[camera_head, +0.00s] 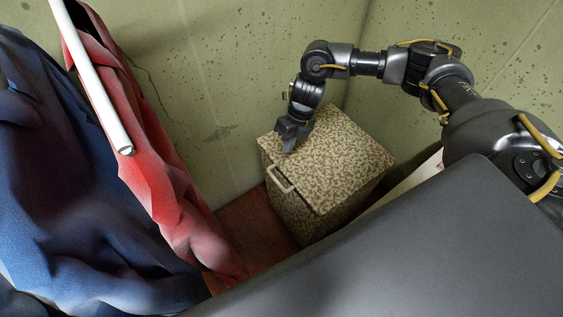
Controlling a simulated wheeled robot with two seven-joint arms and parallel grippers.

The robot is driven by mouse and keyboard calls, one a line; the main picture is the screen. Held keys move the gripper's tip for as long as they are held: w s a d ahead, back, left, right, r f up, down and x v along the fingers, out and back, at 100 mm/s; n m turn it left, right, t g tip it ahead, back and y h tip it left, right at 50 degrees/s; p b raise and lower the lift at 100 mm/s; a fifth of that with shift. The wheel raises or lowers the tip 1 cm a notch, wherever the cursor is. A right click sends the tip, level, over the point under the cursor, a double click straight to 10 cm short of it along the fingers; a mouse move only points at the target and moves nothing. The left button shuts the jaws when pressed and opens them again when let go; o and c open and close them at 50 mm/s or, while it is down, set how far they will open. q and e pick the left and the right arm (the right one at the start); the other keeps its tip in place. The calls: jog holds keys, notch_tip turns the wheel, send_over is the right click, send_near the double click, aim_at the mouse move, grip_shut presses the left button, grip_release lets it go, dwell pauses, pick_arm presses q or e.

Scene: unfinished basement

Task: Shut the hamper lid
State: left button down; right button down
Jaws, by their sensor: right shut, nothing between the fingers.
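The hamper (308,217) is a box with a beige and brown mottled pattern, standing in the corner by the wall. Its lid (342,160) lies flat across the top and looks down on the box, with no clear gap showing. A pale handle (280,178) is on its left side. My right gripper (289,148) is shut and empty, pointing down at the lid's left part. Its fingertips are at or just above the lid; I cannot tell if they touch. My left gripper is not in view.
Red cloth (165,170) and blue cloth (75,190) hang at the left, with a white rod (95,80) in front of the red one. Green walls (230,70) close in behind the hamper. A strip of reddish floor (250,230) is free left of the hamper.

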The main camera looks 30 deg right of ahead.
aim_at(276, 179)
jog(key=p+x, duration=0.1)
jog(key=x, duration=1.2)
jog(key=shift+f, duration=0.3)
